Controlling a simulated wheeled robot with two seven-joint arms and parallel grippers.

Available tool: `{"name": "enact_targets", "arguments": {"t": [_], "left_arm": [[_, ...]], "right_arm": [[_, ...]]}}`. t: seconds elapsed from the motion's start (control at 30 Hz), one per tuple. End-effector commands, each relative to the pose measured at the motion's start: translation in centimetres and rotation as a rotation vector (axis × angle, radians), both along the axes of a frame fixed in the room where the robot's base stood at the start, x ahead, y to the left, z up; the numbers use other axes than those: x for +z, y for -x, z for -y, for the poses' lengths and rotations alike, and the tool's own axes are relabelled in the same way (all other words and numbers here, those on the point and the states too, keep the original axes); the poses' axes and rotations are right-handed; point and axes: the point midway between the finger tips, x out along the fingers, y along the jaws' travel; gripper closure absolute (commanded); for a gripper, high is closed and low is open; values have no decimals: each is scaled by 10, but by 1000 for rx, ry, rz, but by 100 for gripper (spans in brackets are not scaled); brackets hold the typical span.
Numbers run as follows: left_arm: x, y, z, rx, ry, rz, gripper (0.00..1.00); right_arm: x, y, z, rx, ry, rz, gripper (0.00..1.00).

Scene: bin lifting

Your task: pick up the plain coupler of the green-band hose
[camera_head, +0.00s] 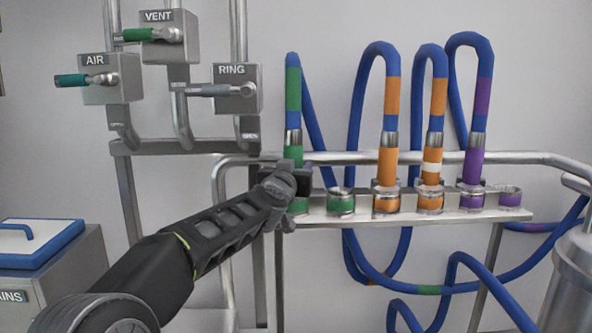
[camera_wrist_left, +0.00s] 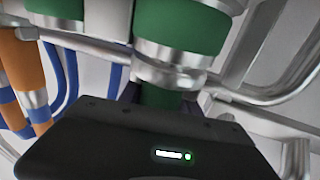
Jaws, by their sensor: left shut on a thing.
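The green-band hose (camera_head: 293,90) is blue with a green band and arches at the left end of the rack. Its green coupler (camera_head: 293,154) hangs upright below a metal sleeve, with no white ring visible. My left gripper (camera_head: 288,176) is shut around the coupler's lower part, just above rack level. The gripper hides the coupler's lower end, so I cannot tell how it sits in its holder. In the left wrist view, the green coupler (camera_wrist_left: 182,25) and a metal collar stand upright beyond the dark gripper body. My right gripper is not in view.
An empty green-marked holder (camera_head: 340,203) stands just right. Orange couplers (camera_head: 388,165), one with a white ring (camera_head: 432,160), and a purple coupler (camera_head: 473,165) follow. A metal rail (camera_head: 350,157) runs behind. Valve boxes (camera_head: 235,88) are upper left; a metal vessel (camera_head: 575,265) is right.

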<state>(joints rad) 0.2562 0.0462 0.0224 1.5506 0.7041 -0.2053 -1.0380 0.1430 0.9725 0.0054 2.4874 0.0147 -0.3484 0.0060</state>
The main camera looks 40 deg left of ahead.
Motion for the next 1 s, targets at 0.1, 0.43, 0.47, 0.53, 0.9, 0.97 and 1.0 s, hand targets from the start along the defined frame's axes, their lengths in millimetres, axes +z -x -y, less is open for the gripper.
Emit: {"name": "enact_targets", "arguments": {"t": [0.1, 0.43, 0.47, 0.53, 0.9, 0.97, 1.0], "left_arm": [[16, 0, 0, 0, -1, 4, 100], [46, 0, 0, 0, 0, 4, 100], [48, 0, 0, 1, 0, 4, 100], [52, 0, 0, 1, 2, 4, 100], [65, 33, 13, 0, -2, 5, 100], [67, 48, 19, -1, 0, 5, 100], [67, 58, 23, -1, -1, 5, 100]], "right_arm": [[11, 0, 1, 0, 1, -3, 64], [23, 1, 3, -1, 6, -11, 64], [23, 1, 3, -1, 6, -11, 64], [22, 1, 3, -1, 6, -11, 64], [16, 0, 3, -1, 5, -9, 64], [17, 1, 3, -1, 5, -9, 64], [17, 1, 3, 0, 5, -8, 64]]}}
